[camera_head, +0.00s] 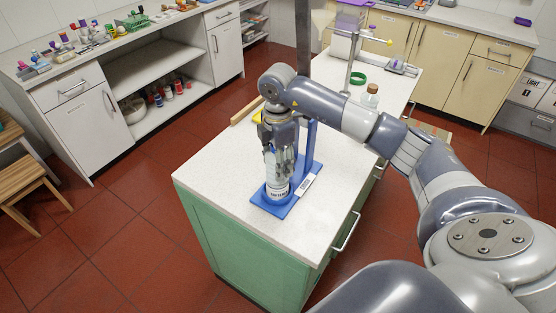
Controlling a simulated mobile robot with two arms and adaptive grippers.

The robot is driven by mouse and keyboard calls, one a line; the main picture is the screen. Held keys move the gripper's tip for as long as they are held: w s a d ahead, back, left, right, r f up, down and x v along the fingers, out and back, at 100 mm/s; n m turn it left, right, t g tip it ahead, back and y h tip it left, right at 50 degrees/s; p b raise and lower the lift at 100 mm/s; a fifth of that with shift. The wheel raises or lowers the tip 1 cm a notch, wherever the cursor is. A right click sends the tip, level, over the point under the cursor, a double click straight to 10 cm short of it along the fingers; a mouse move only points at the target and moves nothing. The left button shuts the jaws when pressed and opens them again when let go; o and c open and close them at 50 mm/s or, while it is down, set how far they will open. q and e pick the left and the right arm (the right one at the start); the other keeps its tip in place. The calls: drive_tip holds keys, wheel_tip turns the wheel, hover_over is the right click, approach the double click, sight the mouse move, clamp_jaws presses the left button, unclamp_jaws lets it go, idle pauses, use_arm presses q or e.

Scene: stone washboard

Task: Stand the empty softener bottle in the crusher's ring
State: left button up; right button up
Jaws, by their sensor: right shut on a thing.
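The blue crusher (313,168) stands near the front end of the pale worktop, with a flat base plate and an upright column. My right gripper (280,172) points straight down beside the column and is shut on the softener bottle (278,192). The bottle is upright, pale, with a dark-lettered label; its upper part is mostly hidden by the fingers. Its lower end is over the base plate, at a low blue ring (277,199) around its foot. I cannot tell whether it rests fully on the plate. My left gripper is not in view.
A wooden strip (246,110) and a yellow thing (257,117) lie behind my gripper. A corked bottle (371,95) and a green ring (358,78) stand farther back, beyond my right arm. The worktop's front left is clear.

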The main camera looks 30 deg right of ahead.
drive_tip(key=o, duration=0.7)
drive_tip(key=shift+c, duration=0.2)
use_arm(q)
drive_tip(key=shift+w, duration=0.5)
use_arm(e)
drive_tip(key=shift+o, duration=1.1)
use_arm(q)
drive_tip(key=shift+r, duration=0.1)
use_arm(e)
wheel_tip(320, 180, up, 7)
drive_tip(key=b, duration=0.2)
drive_tip(key=shift+f+b, duration=0.1)
drive_tip(key=shift+b, duration=0.2)
wheel_tip(320, 180, up, 4)
drive_tip(key=shift+r, duration=0.7)
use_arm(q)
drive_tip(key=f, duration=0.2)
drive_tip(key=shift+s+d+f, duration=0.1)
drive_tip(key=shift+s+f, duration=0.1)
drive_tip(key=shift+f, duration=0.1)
